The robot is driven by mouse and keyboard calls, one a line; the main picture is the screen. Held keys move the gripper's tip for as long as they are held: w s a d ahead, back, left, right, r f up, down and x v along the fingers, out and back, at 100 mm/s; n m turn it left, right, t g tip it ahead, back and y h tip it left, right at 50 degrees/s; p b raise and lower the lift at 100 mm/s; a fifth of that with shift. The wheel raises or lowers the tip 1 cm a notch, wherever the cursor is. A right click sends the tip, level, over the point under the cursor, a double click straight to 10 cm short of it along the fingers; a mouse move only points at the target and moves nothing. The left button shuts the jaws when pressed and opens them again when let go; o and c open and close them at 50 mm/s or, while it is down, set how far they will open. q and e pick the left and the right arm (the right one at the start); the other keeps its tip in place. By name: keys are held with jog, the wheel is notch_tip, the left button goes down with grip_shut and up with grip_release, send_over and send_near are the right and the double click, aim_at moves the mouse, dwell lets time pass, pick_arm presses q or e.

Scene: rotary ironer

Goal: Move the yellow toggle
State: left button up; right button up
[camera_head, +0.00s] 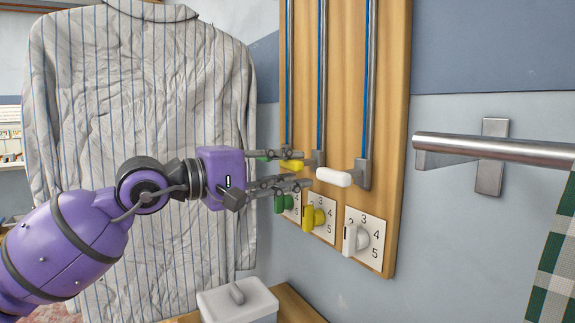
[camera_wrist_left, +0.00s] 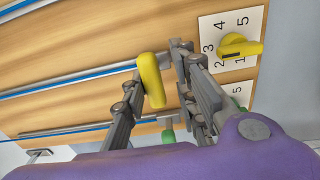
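The yellow toggle (camera_head: 292,166) is a short rounded handle on the lower end of the middle metal rod on the wooden panel. My left gripper (camera_head: 299,168) is at the panel with its fingers spread, one above and one below the toggle. In the left wrist view the yellow toggle (camera_wrist_left: 152,80) lies between the two open fingers (camera_wrist_left: 157,64). A gap shows on its right side; I cannot tell whether the left finger touches it. The fingers partly hide the toggle's surroundings in the head view. My right gripper is not in view.
A white toggle (camera_head: 333,177) is close to the right, and a green toggle (camera_wrist_left: 168,136) is on the other side. Below are a green dial (camera_head: 284,202), a yellow dial (camera_head: 314,217) and a white dial (camera_head: 355,239). A striped shirt (camera_head: 130,90) hangs behind my arm.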

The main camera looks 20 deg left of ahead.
pick_arm(q)
jog(key=shift+o, duration=0.6)
jog(key=shift+a, duration=0.1)
jog(key=v, duration=1.1)
jog(key=shift+s+a, duration=0.25)
jog(key=shift+s, duration=0.1)
